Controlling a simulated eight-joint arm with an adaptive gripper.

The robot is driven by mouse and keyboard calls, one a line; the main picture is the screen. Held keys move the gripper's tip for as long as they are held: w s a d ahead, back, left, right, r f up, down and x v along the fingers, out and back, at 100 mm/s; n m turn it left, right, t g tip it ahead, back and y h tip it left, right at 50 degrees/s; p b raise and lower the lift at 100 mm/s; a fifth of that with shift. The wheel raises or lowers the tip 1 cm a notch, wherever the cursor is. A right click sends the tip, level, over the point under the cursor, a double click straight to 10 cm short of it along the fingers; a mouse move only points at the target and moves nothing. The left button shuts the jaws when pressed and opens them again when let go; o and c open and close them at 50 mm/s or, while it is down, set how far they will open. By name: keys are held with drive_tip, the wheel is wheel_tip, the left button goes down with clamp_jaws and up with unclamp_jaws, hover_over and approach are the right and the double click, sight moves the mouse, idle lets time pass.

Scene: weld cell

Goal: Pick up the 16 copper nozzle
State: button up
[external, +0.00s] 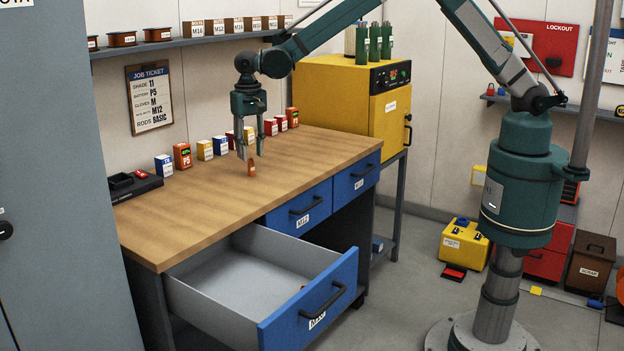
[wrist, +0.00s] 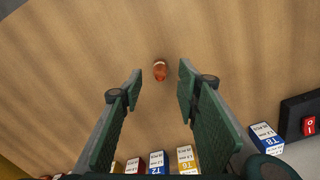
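A small copper-orange nozzle (external: 251,167) stands on the wooden workbench (external: 200,215). In the wrist view the nozzle (wrist: 160,70) lies ahead of the fingertips, between their lines; any number on it is too small to read. My gripper (external: 256,152) points down just above and around the nozzle's spot in the external view. In the wrist view my gripper (wrist: 160,85) is open, with a wide empty gap between its two fingers. I cannot tell the exact height of the fingertips above the bench.
Small coloured boxes (external: 205,149) line the bench's back edge. A black tray with a red switch (external: 135,183) sits at the left end. A drawer (external: 330,290) below stands open. A yellow oven (external: 350,100) stands right of the bench. The bench front is clear.

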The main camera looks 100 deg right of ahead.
sight(252, 175)
drive_tip(key=shift+f, duration=2.6)
drive_tip(key=c, duration=0.9)
